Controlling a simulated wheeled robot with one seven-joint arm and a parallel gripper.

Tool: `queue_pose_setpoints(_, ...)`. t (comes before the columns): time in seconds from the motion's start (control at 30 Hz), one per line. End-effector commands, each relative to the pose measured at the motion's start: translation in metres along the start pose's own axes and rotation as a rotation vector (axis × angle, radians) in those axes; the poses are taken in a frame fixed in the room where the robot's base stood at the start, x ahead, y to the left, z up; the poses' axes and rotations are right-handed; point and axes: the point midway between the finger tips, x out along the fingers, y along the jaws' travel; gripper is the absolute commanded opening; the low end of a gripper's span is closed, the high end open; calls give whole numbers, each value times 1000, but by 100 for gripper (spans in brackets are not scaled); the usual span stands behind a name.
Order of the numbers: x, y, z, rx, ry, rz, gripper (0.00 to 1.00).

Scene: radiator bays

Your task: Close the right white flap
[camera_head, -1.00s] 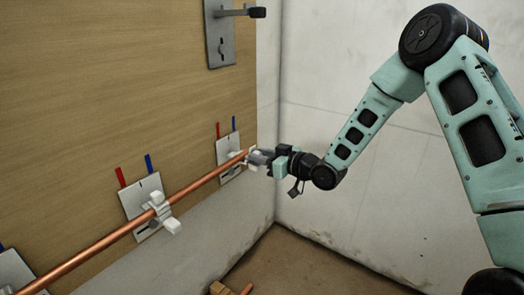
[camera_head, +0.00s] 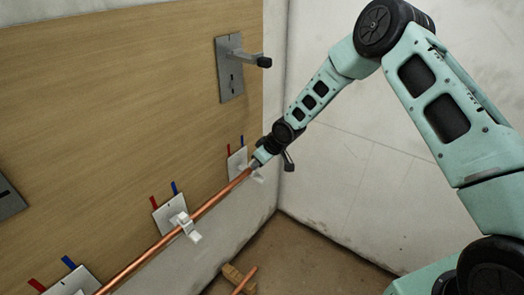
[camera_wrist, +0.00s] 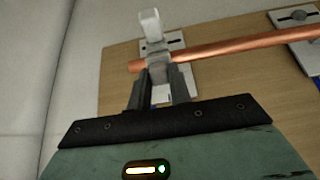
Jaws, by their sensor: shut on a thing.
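The copper pipe (camera_head: 150,250) runs along the wooden board through the white clips. The right white flap (camera_head: 258,179) is at the pipe's far right end, partly hidden behind my gripper (camera_head: 257,162). In the wrist view the flap's block-shaped end (camera_wrist: 151,24) sticks out past the pipe. My gripper's two fingers (camera_wrist: 160,88) are close on either side of the white clip part at the pipe, shut on it. The pipe end (camera_wrist: 135,66) shows just beside it. Exactly which portion of the flap lies between the fingertips is hard to tell.
A middle white clip (camera_head: 186,226) sits on its plate (camera_head: 167,212) to the left. A grey lever handle (camera_head: 240,62) is on the board above my gripper. The white side wall (camera_head: 350,150) is close on the right. A wooden piece (camera_head: 238,279) lies on the floor.

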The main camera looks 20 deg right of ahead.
Motion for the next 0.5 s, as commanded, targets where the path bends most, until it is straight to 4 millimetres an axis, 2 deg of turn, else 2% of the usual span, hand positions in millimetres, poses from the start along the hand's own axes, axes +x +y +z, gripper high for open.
queue_pose_setpoints(0.03,-5,-1,-8,-1,-41,-1,0)
queue_pose_setpoints(0.5,13,-2,-22,-2,-432,0,0)
